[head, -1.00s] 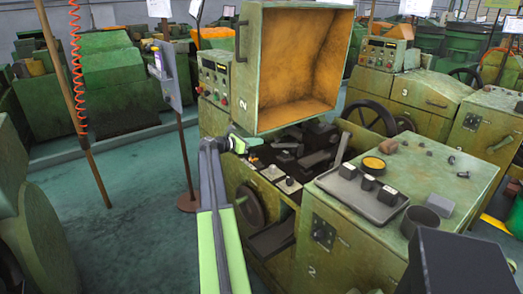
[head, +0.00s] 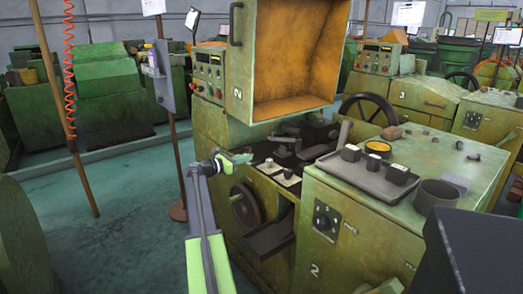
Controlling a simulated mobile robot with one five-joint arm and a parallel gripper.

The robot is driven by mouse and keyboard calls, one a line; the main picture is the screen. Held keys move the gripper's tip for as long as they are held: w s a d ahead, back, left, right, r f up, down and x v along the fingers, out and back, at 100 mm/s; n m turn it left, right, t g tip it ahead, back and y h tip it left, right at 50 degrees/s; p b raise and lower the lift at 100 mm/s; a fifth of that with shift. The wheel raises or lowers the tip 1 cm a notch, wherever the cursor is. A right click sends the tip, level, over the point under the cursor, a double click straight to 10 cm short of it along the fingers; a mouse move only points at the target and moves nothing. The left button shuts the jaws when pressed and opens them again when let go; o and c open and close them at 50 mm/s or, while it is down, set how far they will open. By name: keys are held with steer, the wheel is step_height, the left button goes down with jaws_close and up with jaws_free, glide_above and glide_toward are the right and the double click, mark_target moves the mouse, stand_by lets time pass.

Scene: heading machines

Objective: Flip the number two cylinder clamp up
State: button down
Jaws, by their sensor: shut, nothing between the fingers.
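The number two machine (head: 225,120) is green and marked "2". Its hood (head: 292,55) is raised, showing an orange inside. Under the hood lies a dark work area (head: 300,145) with several dark blocks and small levers. A small white plate with a dark knob (head: 287,178) and another white plate (head: 268,165) sit at its front edge. I cannot tell which part is the number two cylinder clamp. My gripper (head: 249,158), with green fingers, is shut and empty at the left front edge of the work area. Whether it touches anything is unclear.
A green cabinet (head: 420,165) with a grey tray (head: 345,172) of small blocks stands to the right. A handwheel (head: 246,208) is below my gripper. A sign on a pole (head: 163,78) stands at the left.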

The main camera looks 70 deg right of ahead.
steer(key=x, duration=1)
steer(key=shift+d+b, duration=0.1)
steer(key=shift+b, duration=0.25)
steer(key=r+p, duration=0.3)
steer(key=shift+s+d+r, duration=0.15)
steer(key=shift+d, duration=0.05)
steer(key=shift+s+d+r+p, duration=0.15)
steer(key=shift+r+p, duration=0.15)
steer(key=shift+p, duration=0.2)
